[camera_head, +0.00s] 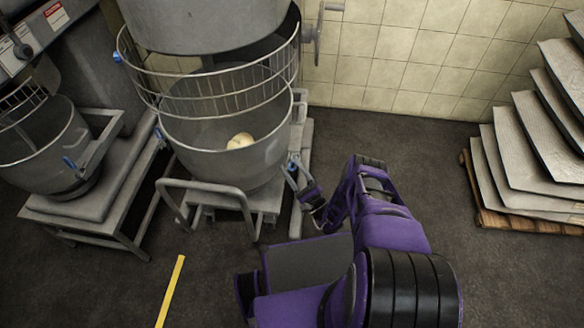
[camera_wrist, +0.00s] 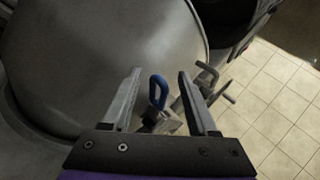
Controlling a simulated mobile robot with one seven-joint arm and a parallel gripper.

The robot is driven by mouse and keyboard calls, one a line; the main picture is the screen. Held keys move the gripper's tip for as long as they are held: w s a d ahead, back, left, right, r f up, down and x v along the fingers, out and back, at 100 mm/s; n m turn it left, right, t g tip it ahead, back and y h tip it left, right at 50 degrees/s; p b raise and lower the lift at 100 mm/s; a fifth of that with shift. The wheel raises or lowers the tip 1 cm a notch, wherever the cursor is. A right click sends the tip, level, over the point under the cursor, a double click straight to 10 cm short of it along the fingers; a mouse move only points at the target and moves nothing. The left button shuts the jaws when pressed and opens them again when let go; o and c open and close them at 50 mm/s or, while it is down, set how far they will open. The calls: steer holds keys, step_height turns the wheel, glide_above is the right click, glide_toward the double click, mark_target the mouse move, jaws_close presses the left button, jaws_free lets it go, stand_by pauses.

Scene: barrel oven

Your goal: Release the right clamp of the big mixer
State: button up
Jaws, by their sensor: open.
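The big mixer's grey bowl (camera_head: 222,150) stands on a metal frame under a round wire guard, with a pale lump of dough (camera_head: 240,141) inside. The right clamp (camera_head: 291,167) has a blue handle at the bowl's right side. In the wrist view the blue loop handle of the clamp (camera_wrist: 158,90) stands between my gripper's two fingers. My gripper (camera_wrist: 158,85) is open, with one finger on each side of the handle; I cannot tell whether either touches it. In the head view my gripper (camera_head: 305,185) is beside the clamp, partly hidden by my purple arm.
A smaller mixer bowl (camera_head: 45,145) stands on its frame at the left. A pallet of stacked sacks (camera_head: 530,170) is at the right. A tiled wall (camera_head: 400,60) is behind. A yellow strip (camera_head: 170,292) marks the dark floor. Open floor lies between my arm and the pallet.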

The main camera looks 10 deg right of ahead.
step_height(320, 180, up, 10)
steer(key=p, duration=0.3)
